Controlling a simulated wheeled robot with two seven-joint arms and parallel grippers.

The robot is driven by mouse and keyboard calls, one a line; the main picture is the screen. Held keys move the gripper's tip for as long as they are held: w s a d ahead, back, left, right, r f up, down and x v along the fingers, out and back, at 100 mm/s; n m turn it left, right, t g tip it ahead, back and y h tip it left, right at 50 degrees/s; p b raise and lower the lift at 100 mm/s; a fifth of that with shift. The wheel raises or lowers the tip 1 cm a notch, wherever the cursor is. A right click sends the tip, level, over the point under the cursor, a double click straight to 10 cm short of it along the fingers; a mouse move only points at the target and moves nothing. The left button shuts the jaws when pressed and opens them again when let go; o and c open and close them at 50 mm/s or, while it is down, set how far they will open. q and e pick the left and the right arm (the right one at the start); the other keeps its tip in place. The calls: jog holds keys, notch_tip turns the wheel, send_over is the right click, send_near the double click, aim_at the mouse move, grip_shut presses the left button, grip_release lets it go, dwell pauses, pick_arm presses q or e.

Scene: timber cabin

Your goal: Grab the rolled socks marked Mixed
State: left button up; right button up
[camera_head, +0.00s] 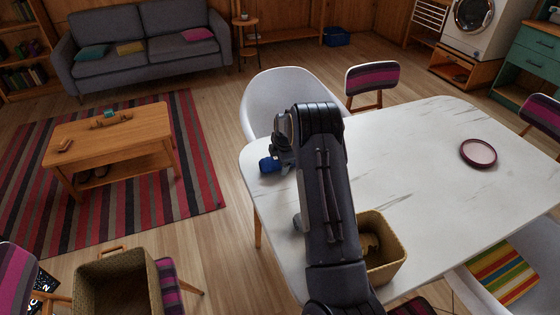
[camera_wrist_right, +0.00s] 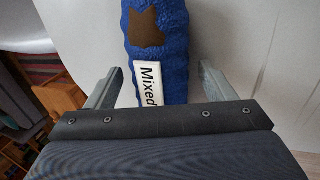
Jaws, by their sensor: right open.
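The rolled socks (camera_wrist_right: 155,62) are blue with a brown patch and a white label reading "Mixed". In the head view the blue socks (camera_head: 269,165) lie near the left edge of the white marbled table (camera_head: 400,170), partly hidden by my right gripper. My right gripper (camera_wrist_right: 155,85) is open, with its fingers on either side of the socks' near end in the right wrist view. I cannot tell whether either finger touches them. In the head view my right gripper (camera_head: 277,152) is at the socks, mostly covered by my own arm. My left gripper is not in view.
A wicker basket (camera_head: 394,258) stands on the table beside my right arm, with something inside. A pinkish-red plate (camera_head: 478,153) lies at the right. A white chair (camera_head: 278,90) stands close behind the table. The table's middle is clear.

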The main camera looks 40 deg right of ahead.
jog(key=c, duration=1.1)
jog(key=shift+r, duration=0.1)
